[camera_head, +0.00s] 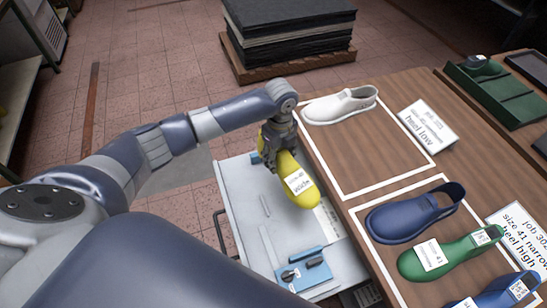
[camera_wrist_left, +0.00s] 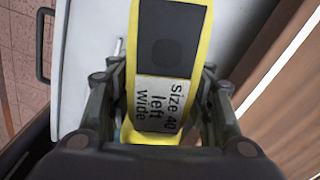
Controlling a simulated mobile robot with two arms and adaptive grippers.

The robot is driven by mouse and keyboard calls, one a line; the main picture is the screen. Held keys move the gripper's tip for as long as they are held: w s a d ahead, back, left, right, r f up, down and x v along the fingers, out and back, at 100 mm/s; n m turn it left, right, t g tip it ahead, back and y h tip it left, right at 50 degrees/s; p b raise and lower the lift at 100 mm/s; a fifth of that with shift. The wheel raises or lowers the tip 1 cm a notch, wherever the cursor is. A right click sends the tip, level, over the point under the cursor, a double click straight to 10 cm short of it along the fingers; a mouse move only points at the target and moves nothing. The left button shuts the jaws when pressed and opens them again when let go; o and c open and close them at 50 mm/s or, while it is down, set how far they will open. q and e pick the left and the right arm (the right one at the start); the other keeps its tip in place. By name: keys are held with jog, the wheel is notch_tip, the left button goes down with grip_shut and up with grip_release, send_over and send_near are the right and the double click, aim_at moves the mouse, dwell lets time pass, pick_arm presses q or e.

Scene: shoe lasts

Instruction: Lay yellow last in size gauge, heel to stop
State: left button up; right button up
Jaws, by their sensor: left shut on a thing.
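My left gripper (camera_head: 275,150) is shut on the yellow last (camera_head: 306,198) and holds it above a pale grey open drawer or tray (camera_head: 232,180). A white label on the last reads "Size 40 left wide" in the left wrist view. There the last (camera_wrist_left: 207,20) runs between the two fingers of the gripper (camera_wrist_left: 160,95), with a dark square patch above the label. A blue device with small dark parts (camera_head: 303,268) lies in the tray's near part; I cannot tell whether it is the size gauge. My right gripper is not in view.
A wooden table (camera_head: 330,150) stands right of the tray, with white-outlined areas. It bears a white shoe (camera_head: 340,105), a dark blue shoe (camera_head: 412,213), a green last (camera_head: 450,252) and cards. Green trays (camera_head: 500,95) stand at the far right; stacked dark sheets (camera_head: 288,30) stand behind.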

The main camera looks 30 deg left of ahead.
aim_at(273, 183)
pick_arm(q)
jog(key=a+f+m, duration=0.1)
jog(key=f+m, duration=0.1)
jog(key=shift+w+a+f+m, duration=0.1)
jog(key=shift+a+m, duration=0.25)
jog(key=shift+m, duration=0.05)
jog(key=shift+a+f, duration=0.1)
jog(key=shift+f, duration=0.3)
jog(key=shift+f+b, duration=0.55)
jog(key=shift+f, duration=0.05)
jog(key=shift+f+b, duration=1.2)
jog(key=shift+f, duration=0.4)
jog(key=shift+f+b, duration=0.8)
jog(key=shift+f, duration=0.55)
jog(key=shift+f+b, duration=0.65)
jog(key=shift+f, duration=0.4)
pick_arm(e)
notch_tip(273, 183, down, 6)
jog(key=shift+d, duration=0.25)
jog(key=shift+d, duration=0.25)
